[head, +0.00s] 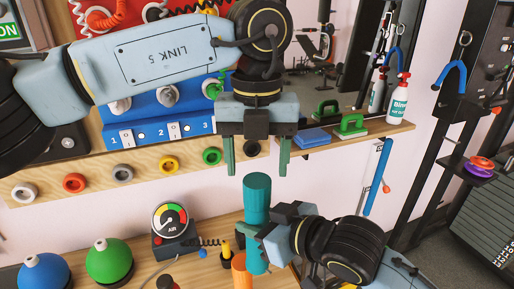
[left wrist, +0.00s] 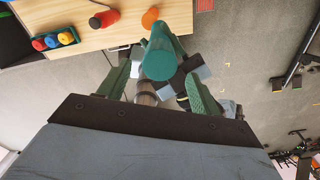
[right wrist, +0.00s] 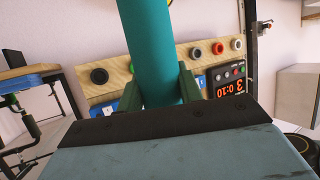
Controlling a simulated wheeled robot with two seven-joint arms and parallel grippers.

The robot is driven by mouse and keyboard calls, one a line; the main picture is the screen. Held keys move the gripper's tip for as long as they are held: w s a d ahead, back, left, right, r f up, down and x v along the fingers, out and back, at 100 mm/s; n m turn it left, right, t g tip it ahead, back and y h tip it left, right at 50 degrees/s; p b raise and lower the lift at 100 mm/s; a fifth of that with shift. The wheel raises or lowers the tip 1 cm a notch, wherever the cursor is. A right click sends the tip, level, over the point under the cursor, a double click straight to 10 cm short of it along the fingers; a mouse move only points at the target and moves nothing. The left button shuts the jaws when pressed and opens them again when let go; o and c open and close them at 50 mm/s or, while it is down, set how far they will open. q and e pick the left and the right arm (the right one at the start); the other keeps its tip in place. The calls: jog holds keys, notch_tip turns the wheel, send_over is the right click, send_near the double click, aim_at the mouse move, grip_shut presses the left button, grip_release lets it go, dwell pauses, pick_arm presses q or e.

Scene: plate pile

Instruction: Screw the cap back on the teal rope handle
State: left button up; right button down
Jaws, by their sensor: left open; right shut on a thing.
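The teal rope handle (head: 257,195) stands upright over the bench as a thick cylinder. My right gripper (head: 262,236) is shut around it from the right, and the right wrist view shows the teal cylinder (right wrist: 153,50) between its fingers (right wrist: 162,88). My left gripper (head: 257,160) is open, pointing down just above the handle's top. The left wrist view shows the round teal top end (left wrist: 160,60) between the open fingers (left wrist: 160,85). I cannot make out a separate cap; no seam shows clearly.
The wooden bench (head: 190,240) below carries an air gauge (head: 171,222), a green ball (head: 109,261), a blue ball (head: 45,275) and an orange cylinder (head: 241,270). A wall board (head: 135,175) with coloured rings is behind. A shelf (head: 370,137) holds a spray bottle (head: 398,103).

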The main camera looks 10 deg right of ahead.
aim_at(256, 180)
pick_arm(q)
notch_tip(256, 180, down, 6)
dwell(0.4)
jog(key=c, duration=1)
jog(key=m, duration=0.9)
jog(key=shift+a+m, duration=0.1)
jog(key=shift+m, duration=0.3)
jog(key=m, duration=0.9)
jog(key=o, duration=1.1)
